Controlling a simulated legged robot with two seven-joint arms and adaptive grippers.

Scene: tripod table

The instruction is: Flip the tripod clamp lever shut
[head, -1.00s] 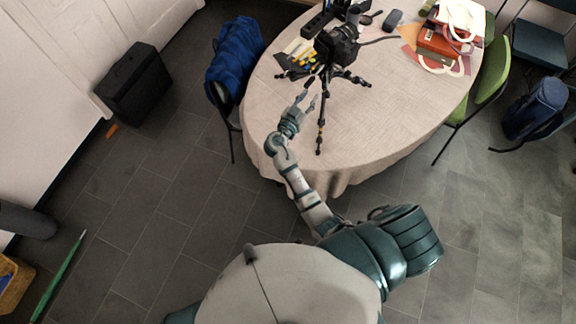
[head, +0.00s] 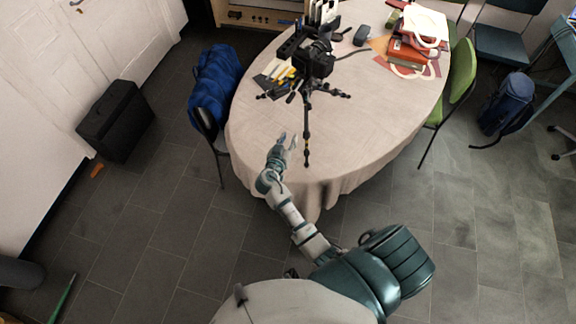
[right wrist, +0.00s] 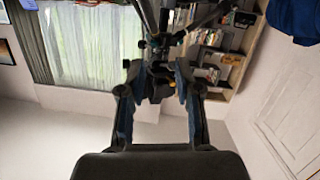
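A black tripod (head: 306,128) with a camera (head: 316,64) on top stands on the round table, its legs spread and one reaching toward the near edge. The clamp lever is too small to make out in the head view. My right gripper (head: 288,138) is over the near left part of the table, just left of the tripod's near leg. In the right wrist view my right gripper (right wrist: 157,88) has its two fingers apart, with dark tripod parts (right wrist: 158,48) showing between and beyond the tips. I cannot tell whether they touch. My left gripper is not in view.
The table (head: 380,120) has a light cloth, bare at near right. Red boxes and papers (head: 412,48) lie at its far right. A chair with a blue jacket (head: 214,85) stands left, a green chair (head: 460,75) right. A black case (head: 115,120) stands by the wall.

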